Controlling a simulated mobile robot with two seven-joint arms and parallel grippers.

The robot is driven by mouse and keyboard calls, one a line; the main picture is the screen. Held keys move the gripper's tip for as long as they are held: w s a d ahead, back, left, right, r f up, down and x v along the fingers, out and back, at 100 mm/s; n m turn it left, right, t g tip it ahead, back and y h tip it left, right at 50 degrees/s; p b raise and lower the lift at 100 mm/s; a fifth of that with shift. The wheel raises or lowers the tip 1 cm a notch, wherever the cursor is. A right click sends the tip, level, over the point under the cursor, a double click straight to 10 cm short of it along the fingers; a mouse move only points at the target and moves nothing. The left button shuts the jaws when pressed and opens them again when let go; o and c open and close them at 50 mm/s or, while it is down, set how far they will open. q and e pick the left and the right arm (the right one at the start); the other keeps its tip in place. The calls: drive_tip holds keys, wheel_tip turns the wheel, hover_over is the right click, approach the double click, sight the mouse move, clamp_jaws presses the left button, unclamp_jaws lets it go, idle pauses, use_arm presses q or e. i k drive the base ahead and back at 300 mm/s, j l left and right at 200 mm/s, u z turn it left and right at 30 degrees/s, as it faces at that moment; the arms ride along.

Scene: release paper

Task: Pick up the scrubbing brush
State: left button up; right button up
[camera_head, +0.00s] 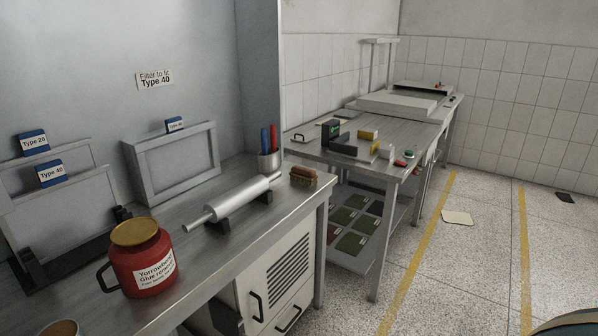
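The scrubbing brush (303,176) is a small brown block with bristles. It lies on the near metal counter (215,245), close to its far right end, just right of the metal roller. Neither of my grippers shows in the head view.
A metal roller (232,203) rests on dark supports beside the brush. A cup of red and blue tools (269,161) stands behind. A red jar (143,262) and framed filters (175,160) are to the left. A second metal table (370,165) stands beyond; the floor (480,260) at right is mostly open.

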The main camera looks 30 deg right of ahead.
sight(304, 176)
drive_tip(key=i+l+u, duration=0.3)
drive_tip(key=l, duration=0.35)
drive_tip(key=l+u, duration=0.3)
drive_tip(key=l, duration=0.35)
drive_tip(key=l+u, duration=0.3)
drive_tip(key=l, duration=0.4)
drive_tip(key=l+u, duration=0.3)
drive_tip(key=l, duration=0.4)
drive_tip(key=k+l+u, duration=0.1)
drive_tip(key=l+u, duration=0.15)
drive_tip(key=l, duration=0.45)
drive_tip(key=k+l+u, duration=0.15)
drive_tip(key=l+u, duration=0.15)
drive_tip(key=l, duration=0.4)
